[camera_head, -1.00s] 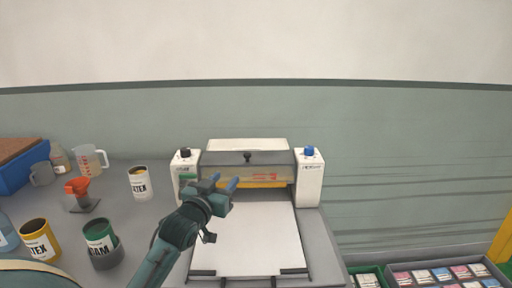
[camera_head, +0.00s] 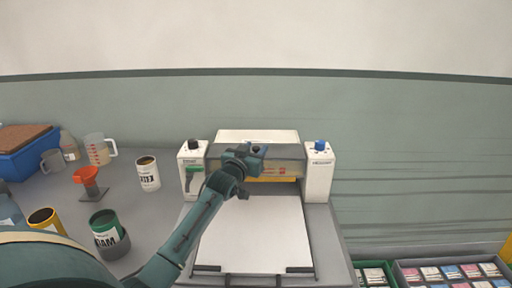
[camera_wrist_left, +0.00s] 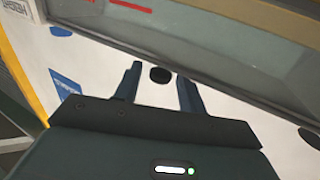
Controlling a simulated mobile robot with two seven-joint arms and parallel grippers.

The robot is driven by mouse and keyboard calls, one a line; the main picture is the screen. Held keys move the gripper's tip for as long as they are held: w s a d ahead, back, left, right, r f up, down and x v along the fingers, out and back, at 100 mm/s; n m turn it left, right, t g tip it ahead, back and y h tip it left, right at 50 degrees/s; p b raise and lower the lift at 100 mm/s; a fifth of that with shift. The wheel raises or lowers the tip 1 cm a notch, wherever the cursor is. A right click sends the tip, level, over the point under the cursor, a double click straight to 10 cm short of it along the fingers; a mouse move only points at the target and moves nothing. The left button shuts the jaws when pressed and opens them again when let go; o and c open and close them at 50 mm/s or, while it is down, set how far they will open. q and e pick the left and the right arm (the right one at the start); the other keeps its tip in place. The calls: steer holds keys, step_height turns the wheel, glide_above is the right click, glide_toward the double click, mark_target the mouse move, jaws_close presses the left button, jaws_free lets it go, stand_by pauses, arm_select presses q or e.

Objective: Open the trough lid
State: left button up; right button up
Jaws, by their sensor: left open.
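The trough lid (camera_head: 288,153) is a grey panel across the machine between two white end housings. It looks closed. My left gripper (camera_head: 255,151) is open in front of the lid's middle and covers most of its dark knob. In the left wrist view a round black knob (camera_wrist_left: 160,75) shows between the two spread fingers of my left gripper (camera_wrist_left: 160,84). Whether a finger touches it I cannot tell. A grey see-through panel with red print (camera_wrist_left: 200,45) crosses the top of that view. My right gripper is not in view.
A white sheet (camera_head: 258,235) lies on the machine bed below the lid. Black (camera_head: 193,144) and blue (camera_head: 320,146) knobs top the end housings. Cans, a jug (camera_head: 99,149) and an orange funnel (camera_head: 88,180) stand on the table at left. Crates (camera_head: 450,272) sit at lower right.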

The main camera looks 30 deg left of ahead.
arm_select(q)
steer(key=shift+w+a, duration=0.1)
steer(key=shift+w, duration=0.55)
steer(key=shift+c, duration=0.2)
jaws_close()
